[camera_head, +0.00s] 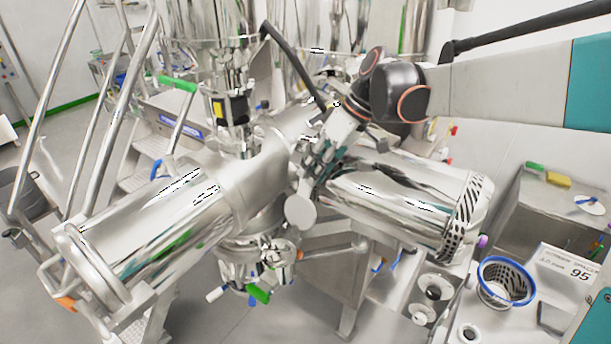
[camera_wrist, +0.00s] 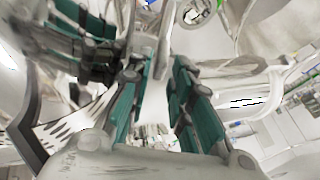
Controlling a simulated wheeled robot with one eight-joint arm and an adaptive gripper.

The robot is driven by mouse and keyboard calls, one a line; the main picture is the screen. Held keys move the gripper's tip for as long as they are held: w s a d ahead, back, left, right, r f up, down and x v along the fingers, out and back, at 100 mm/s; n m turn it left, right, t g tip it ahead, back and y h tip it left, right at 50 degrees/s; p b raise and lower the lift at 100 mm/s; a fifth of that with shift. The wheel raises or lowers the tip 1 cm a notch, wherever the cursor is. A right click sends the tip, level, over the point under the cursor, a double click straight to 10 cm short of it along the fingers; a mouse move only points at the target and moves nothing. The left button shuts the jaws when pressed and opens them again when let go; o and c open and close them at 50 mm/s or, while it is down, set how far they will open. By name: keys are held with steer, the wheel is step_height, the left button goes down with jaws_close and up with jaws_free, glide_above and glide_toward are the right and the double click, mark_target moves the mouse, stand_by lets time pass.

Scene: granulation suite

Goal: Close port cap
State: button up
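A small round pale metal disc (camera_head: 300,212), which looks like the port cap, shows in the head view at the joint of the big steel vessel. My gripper (camera_head: 312,170) is just above and beside it, angled down against the steel body; I cannot tell whether they touch. In the wrist view my gripper (camera_wrist: 158,110) has its teal-padded fingers apart with a narrow gap. A pale strip shows in the gap; I cannot tell whether it lies between the pads or behind them. The port opening is not clearly visible.
Shiny steel cylinders lie left (camera_head: 165,235) and right (camera_head: 395,200) of my gripper, close by. Railings (camera_head: 105,110) stand at the left. A blue-rimmed basket (camera_head: 505,282) and a sign reading 95 (camera_head: 568,270) are at the lower right.

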mark_target(301, 208)
steer(key=shift+x, duration=2.1)
jaws_close()
